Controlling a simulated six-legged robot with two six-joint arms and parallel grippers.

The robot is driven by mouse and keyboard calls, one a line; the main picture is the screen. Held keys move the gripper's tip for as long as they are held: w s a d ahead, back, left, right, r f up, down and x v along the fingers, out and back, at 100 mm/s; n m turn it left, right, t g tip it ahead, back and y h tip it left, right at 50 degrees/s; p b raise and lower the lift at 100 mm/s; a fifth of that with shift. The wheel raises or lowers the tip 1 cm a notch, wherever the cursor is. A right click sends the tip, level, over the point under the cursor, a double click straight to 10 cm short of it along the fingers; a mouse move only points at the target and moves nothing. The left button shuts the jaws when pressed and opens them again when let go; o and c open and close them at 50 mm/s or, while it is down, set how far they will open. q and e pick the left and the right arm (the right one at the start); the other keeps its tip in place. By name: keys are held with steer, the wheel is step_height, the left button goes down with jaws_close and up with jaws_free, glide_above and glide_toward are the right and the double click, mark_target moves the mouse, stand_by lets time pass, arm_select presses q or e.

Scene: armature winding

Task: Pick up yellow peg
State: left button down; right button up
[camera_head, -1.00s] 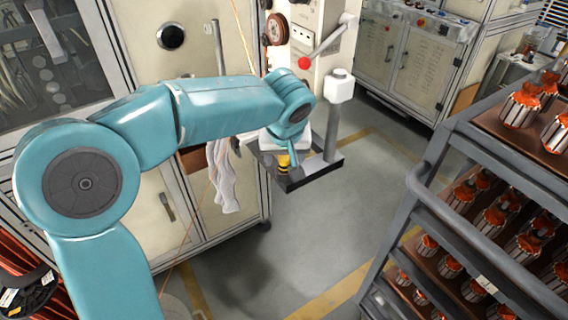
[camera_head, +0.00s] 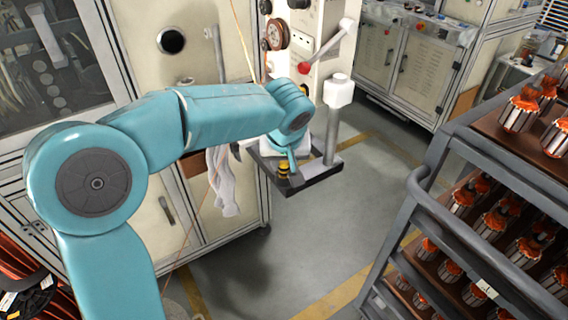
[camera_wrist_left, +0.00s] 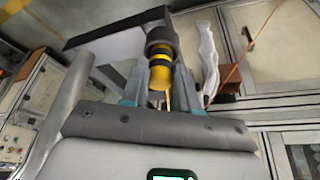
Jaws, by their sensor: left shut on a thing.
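The yellow peg (camera_head: 284,169) with black bands is at the front left of a dark tray (camera_head: 322,167) on the machine. My left gripper (camera_head: 289,158) comes down over the tray from the left and is shut on the peg. In the left wrist view the peg (camera_wrist_left: 161,72) stands between the two grey-blue fingers (camera_wrist_left: 159,88), with its dark end beyond the fingertips. Whether the peg still touches the tray cannot be told. My right gripper is not in view.
A white-capped post (camera_head: 339,92) rises from the tray's right side, close to my gripper. A red-knobbed lever (camera_head: 304,67) is above. A white cloth (camera_head: 222,182) hangs at the left. A rack of armatures (camera_head: 440,200) stands at the right, with clear floor between.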

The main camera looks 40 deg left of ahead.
arm_select(q)
steer(key=v, duration=0.3)
steer(key=shift+w+b, duration=0.15)
steer(key=shift+b, duration=0.25)
steer(key=s+d+b, duration=0.4)
steer(key=s+d, duration=0.6)
steer(key=s, duration=0.3)
steer(key=shift+s, duration=0.35)
steer(key=shift+d+r, duration=0.1)
steer(key=shift+d, duration=0.05)
